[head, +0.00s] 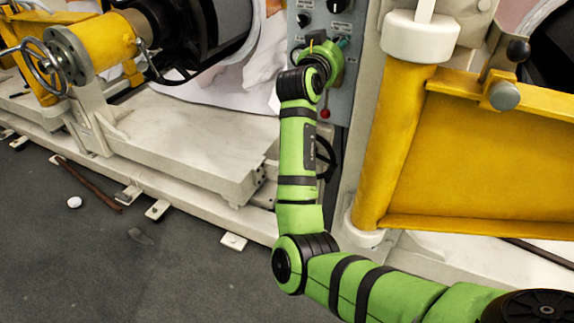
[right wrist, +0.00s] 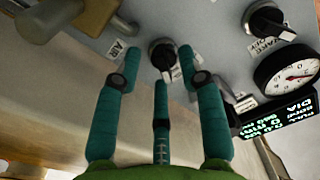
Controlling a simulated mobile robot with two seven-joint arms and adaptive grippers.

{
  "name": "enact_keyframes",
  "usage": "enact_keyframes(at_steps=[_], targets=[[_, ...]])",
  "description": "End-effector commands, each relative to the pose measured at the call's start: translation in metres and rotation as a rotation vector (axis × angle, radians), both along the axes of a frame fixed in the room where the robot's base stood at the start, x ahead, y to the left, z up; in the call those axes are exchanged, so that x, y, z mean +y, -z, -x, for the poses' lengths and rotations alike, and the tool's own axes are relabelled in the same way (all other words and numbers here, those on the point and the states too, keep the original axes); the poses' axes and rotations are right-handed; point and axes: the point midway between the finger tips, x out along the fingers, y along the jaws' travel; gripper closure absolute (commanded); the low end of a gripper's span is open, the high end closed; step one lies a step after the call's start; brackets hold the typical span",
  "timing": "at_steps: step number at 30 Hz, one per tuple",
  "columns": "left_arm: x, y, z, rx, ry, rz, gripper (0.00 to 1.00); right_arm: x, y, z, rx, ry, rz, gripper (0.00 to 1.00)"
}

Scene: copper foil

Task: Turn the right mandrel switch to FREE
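The grey control panel (head: 358,30) stands at the top centre of the head view, with black rotary knobs on it. In the right wrist view, a black knob with a pale pointer (right wrist: 161,53) sits between and just beyond my right gripper's fingertips (right wrist: 160,66). The three teal fingers are spread and empty; contact with the knob cannot be told. A second black knob (right wrist: 266,19) is at the upper right. Small labels sit beside both knobs, too blurred to tell which is the mandrel switch. In the head view, my right gripper (head: 335,45) is at the panel, partly hidden by its wrist. My left gripper is out of view.
A round gauge (right wrist: 291,71) and a lit display (right wrist: 279,117) are right of the fingers. A yellow frame (head: 480,150) stands close right of my right arm. A white machine bed (head: 180,150) lies to the left. Dark floor (head: 130,260) is mostly open at lower left.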

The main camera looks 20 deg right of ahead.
Motion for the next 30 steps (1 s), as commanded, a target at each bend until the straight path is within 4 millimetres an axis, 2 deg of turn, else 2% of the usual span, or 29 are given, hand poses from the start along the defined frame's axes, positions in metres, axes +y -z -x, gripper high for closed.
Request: enact_keyframes(at_steps=[1, 24, 26, 30], targets=[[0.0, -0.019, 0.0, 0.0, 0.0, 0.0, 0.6, -0.001, -0.009, 0.0, 0.05, 0.001, 0.043, 0.6], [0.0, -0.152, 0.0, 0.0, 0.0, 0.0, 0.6, 0.0, -0.011, 0.0, 0.611, -0.002, 0.519, 0.6], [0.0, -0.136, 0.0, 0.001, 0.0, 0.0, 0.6, 0.012, 0.0, 0.008, 0.6, -0.004, 0.513, 0.6], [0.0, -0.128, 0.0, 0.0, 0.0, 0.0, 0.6, 0.034, 0.001, 0.027, 0.598, -0.003, 0.51, 0.6]])
